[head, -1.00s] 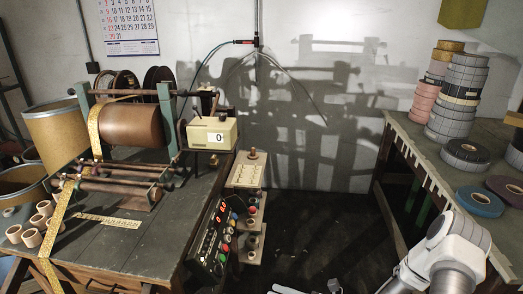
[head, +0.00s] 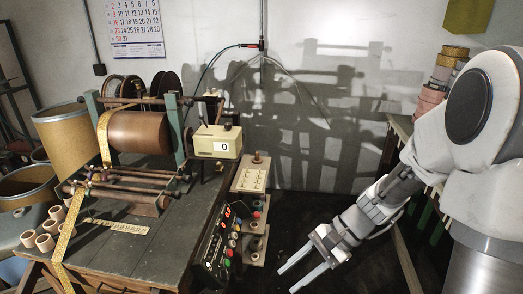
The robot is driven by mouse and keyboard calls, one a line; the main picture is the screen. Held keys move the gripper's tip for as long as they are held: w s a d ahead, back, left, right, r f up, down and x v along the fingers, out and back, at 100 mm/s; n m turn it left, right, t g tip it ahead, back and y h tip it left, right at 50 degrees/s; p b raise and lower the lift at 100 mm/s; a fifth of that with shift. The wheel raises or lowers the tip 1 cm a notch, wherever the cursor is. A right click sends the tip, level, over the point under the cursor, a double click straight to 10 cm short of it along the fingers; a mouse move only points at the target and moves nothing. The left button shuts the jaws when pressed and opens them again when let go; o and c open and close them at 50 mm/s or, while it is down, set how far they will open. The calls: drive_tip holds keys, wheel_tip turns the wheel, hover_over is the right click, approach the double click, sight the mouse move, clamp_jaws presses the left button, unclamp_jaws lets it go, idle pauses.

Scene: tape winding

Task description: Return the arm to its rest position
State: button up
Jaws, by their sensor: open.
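My gripper (head: 303,271) hangs low at the bottom centre of the head view, over the dark floor between the two tables. Its two pale fingers are apart with nothing between them, and they point down and to the left. My white arm (head: 385,205) comes in from the right side, with its forearm sloping down to the gripper. The gripper is to the right of the winding table (head: 130,254) and its control panel (head: 217,243) and touches neither of them.
The winding table carries a brown roller (head: 139,132), a counter box (head: 218,142) reading 0 and several small cores (head: 46,243). A stepped stand (head: 256,178) is beside it. The right-hand table with stacked rolls (head: 430,98) is mostly hidden behind my arm.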

drive_tip(key=s+d+r+n+t+h+p, duration=0.1)
drive_tip(key=s+d+r+n+t+h, duration=0.1)
drive_tip(key=r, duration=0.5)
drive_tip(key=s+d+r+n+t+h+p, duration=0.2)
drive_tip(key=s+r+n+t+h, duration=0.1)
drive_tip(key=r, duration=0.4)
drive_tip(key=s+d+r+n+t+h+p, duration=0.1)
drive_tip(key=s+d+r+n+t+h, duration=0.1)
drive_tip(key=r, duration=0.5)
drive_tip(key=s+d+n+h, duration=0.1)
drive_tip(key=s+n, duration=0.1)
drive_tip(key=n, duration=0.1)
drive_tip(key=shift+s+r+t+p, duration=0.2)
drive_tip(key=shift+r+t+p, duration=0.05)
drive_tip(key=shift+t+p, duration=0.1)
